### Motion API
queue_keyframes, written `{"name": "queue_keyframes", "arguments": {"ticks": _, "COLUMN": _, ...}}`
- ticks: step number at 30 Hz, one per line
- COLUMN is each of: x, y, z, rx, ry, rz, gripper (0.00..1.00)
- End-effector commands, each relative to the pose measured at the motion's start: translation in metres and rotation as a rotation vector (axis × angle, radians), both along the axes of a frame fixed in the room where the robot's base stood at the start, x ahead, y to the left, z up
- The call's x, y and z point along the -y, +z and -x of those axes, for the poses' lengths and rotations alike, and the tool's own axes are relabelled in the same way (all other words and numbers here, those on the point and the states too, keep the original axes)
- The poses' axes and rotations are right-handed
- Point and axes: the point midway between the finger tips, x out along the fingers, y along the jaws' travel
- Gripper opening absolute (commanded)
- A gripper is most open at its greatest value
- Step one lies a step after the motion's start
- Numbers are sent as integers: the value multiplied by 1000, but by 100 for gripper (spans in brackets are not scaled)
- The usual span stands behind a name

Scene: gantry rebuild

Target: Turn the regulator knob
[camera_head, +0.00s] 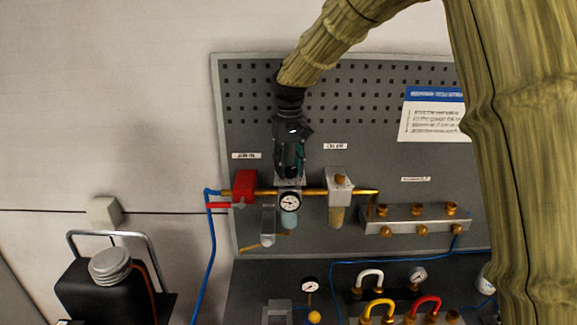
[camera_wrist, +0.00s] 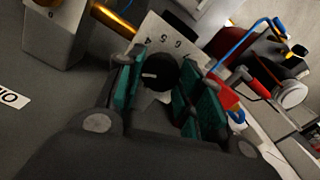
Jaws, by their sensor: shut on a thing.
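The regulator is mounted on the grey pegboard, with a round white gauge (camera_head: 290,202) on its front. In the wrist view the black regulator knob (camera_wrist: 162,72) with a white mark sits in front of a pale numbered dial plate (camera_wrist: 160,38). My gripper (camera_head: 290,172) reaches down to the regulator from above. In the wrist view my gripper (camera_wrist: 158,85) has its green-padded fingers on both sides of the knob, shut on it. The knob is hidden by the gripper in the head view.
A red valve (camera_head: 244,186) is left of the regulator, and a filter block (camera_head: 339,180) is right of it. A blue hose (camera_head: 209,260) hangs at left. Below are coloured handles and a black canister (camera_head: 108,290).

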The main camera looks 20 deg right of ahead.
Motion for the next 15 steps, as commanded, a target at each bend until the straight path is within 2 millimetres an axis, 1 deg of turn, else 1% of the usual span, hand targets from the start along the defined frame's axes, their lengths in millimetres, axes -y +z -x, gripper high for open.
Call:
{"name": "queue_keyframes", "arguments": {"ticks": 1, "x": 0, "y": -2, "z": 2, "rx": -6, "ry": 0, "rz": 0, "gripper": 13}}
{"name": "queue_keyframes", "arguments": {"ticks": 2, "x": 0, "y": -2, "z": 2, "rx": -6, "ry": 0, "rz": 0, "gripper": 40}}
{"name": "queue_keyframes", "arguments": {"ticks": 3, "x": 0, "y": -2, "z": 2, "rx": -6, "ry": 0, "rz": 0, "gripper": 47}}
{"name": "queue_keyframes", "arguments": {"ticks": 5, "x": 0, "y": -2, "z": 1, "rx": -5, "ry": 0, "rz": 0, "gripper": 58}}
{"name": "queue_keyframes", "arguments": {"ticks": 15, "x": 0, "y": 0, "z": 0, "rx": -1, "ry": 0, "rz": 0, "gripper": 58}}
